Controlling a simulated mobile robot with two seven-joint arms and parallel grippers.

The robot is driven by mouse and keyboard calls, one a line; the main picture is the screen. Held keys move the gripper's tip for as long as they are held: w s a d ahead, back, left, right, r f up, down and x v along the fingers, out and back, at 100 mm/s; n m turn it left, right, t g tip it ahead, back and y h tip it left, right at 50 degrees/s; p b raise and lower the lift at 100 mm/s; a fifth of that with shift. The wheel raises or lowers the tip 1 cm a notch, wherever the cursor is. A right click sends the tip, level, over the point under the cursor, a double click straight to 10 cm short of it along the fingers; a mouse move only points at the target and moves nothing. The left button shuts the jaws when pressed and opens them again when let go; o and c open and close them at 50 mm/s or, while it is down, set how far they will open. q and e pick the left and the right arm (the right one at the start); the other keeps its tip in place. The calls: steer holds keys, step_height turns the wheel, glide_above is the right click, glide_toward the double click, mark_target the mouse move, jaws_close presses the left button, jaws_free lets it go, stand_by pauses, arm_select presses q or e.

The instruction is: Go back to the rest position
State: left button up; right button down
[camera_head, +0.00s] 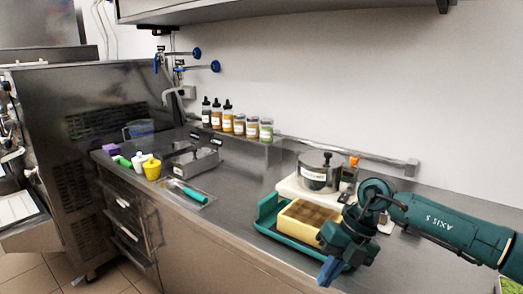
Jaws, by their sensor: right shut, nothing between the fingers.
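My right gripper (329,271) is at the lower right of the head view, at the end of my green right arm. It points down in front of the counter's front edge, and its blue fingers are shut and empty. The gripper body covers part of the green tray (267,211) and the yellow box with compartments (291,232) behind it. My left gripper is not in view.
The steel counter (238,187) runs along the wall. A lidded steel pot (320,177) stands on a white board behind the tray. Several bottles and jars (239,124) line the back. A turquoise-handled tool (190,193) lies on the left part. The floor is open at lower left.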

steer(key=s+a+r+m+t+y+p, duration=0.1)
steer(key=s+a+r+m+t+y, duration=0.1)
steer(key=s+a+m+y, duration=0.45)
steer(key=s+a+r+m+t+y, duration=0.1)
steer(key=s+a+r+t+y, duration=0.15)
steer(key=a+y, duration=0.8)
steer(key=w+d+f+m+t+h, duration=0.1)
steer(key=d+f+m+t+h, duration=0.4)
steer(key=m, duration=0.4)
steer(key=d+f+m+t+h, duration=0.35)
steer(key=m+t+h, duration=0.25)
steer(key=m+t, duration=0.25)
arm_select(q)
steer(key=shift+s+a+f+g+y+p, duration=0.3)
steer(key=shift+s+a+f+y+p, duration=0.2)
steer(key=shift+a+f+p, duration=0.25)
arm_select(e)
steer(key=s+d+f+m+g+h, duration=0.3)
steer(key=s+f, duration=0.3)
steer(key=f, duration=0.2)
steer(key=s+d+f+m+g+h, duration=0.2)
steer(key=s+d+f+m+h, duration=0.2)
steer(key=s+d+f+m, duration=0.1)
step_height(320, 180, down, 3)
steer(key=shift+s+d+r+m+g+h, duration=0.15)
steer(key=shift+s+d+m+g+h, duration=0.2)
steer(key=shift+s+d, duration=0.4)
